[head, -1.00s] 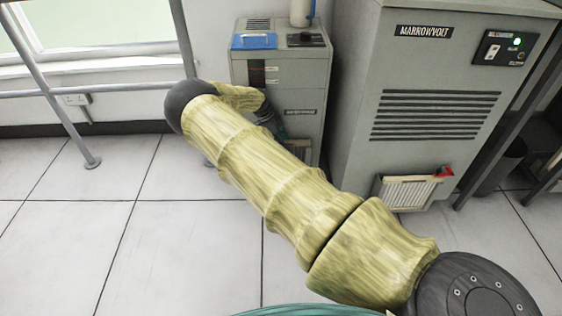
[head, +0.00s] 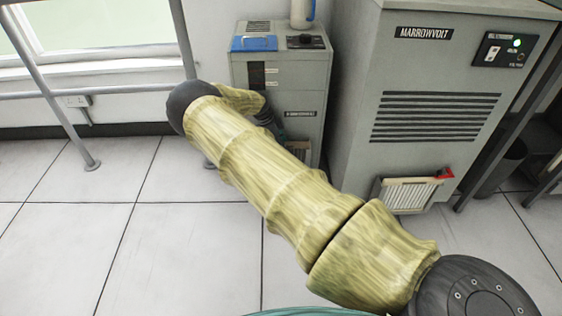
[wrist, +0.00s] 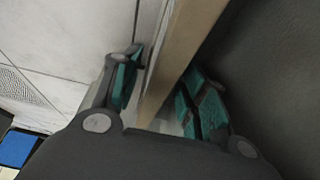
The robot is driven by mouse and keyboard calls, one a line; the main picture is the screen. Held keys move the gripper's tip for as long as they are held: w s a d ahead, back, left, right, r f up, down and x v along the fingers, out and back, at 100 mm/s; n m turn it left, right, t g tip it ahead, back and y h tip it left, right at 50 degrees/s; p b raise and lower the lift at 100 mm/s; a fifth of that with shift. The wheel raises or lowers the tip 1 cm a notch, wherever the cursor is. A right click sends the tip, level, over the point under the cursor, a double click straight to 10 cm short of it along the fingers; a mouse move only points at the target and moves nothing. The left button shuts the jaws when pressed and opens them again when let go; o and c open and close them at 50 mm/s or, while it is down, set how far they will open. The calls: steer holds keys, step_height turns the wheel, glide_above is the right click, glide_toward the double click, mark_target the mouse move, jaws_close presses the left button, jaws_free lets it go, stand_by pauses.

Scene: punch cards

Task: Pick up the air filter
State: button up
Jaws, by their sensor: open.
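Another pale pleated filter (head: 408,193) with a red tab sticks out low on the large MARROWVOLT unit. My gripper (wrist: 168,82) is open, with teal pads. In the head view my arm hides most of the gripper by the small cabinet.
The small cabinet (head: 283,82) carries a blue tray (head: 254,44) and a white cylinder (head: 302,12). The large unit (head: 440,70) stands to its right. Metal rails (head: 60,125) stand at the left. The tiled floor at left is clear.

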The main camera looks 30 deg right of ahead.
jaws_close()
stand_by(0.3)
